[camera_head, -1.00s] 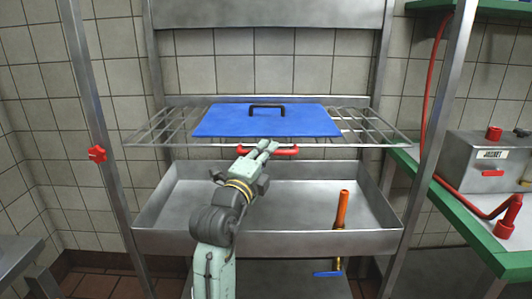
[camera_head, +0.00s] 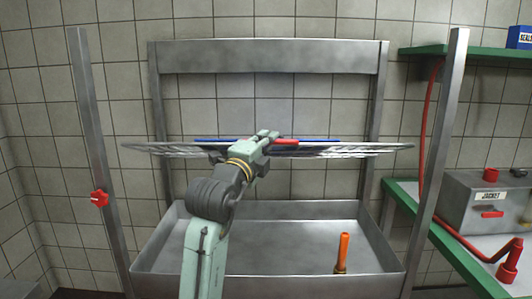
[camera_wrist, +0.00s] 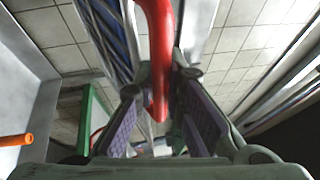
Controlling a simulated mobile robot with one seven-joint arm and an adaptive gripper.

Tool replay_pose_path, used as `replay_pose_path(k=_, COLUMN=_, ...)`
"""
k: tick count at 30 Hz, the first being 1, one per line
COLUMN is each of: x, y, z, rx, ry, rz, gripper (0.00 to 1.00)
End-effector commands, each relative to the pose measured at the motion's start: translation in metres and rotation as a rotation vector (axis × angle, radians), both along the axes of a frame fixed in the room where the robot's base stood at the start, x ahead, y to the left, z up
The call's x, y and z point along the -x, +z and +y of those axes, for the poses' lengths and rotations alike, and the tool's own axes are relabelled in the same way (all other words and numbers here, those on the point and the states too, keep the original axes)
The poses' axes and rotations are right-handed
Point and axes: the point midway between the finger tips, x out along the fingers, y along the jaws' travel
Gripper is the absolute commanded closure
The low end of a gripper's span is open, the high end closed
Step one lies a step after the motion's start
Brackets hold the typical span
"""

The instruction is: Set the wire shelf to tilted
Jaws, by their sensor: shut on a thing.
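The wire shelf (camera_head: 375,149) appears nearly edge-on in the head view, as a thin band between the two front posts. A blue board (camera_head: 322,139) with its black handle hidden lies on it, showing as a thin strip. A red handle (camera_head: 287,141) is at the middle of the shelf's front edge. My gripper (camera_head: 268,137) is shut on this handle, its fingers covering the handle's left part. In the wrist view, the red handle (camera_wrist: 158,55) passes between the two fingers of my gripper (camera_wrist: 160,88), with the shelf's wires beside it.
A steel sink (camera_head: 270,212) stands below the shelf, with an orange pipe (camera_head: 343,250) inside at the right. A red knob (camera_head: 99,198) is on the left post (camera_head: 88,130). A metal box (camera_head: 487,200) stands on the green-edged side counter at right.

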Motion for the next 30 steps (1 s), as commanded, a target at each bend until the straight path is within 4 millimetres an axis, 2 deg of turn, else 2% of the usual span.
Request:
replay_pose_path(k=1, x=0.001, y=0.008, z=0.001, rx=0.003, ry=0.004, rz=-0.018, gripper=1.0)
replay_pose_path(k=6, x=0.001, y=0.009, z=0.001, rx=0.002, ry=0.006, rz=-0.02, gripper=1.0)
replay_pose_path(k=7, x=0.001, y=0.009, z=0.002, rx=0.002, ry=0.006, rz=-0.02, gripper=0.88)
replay_pose_path(k=16, x=0.0, y=0.007, z=0.002, rx=0.002, ry=0.006, rz=-0.016, gripper=0.69)
replay_pose_path(k=26, x=0.001, y=0.003, z=0.002, rx=0.002, ry=0.005, rz=-0.01, gripper=0.69)
replay_pose_path(k=30, x=0.013, y=0.001, z=0.008, rx=0.003, ry=0.005, rz=-0.011, gripper=0.69)
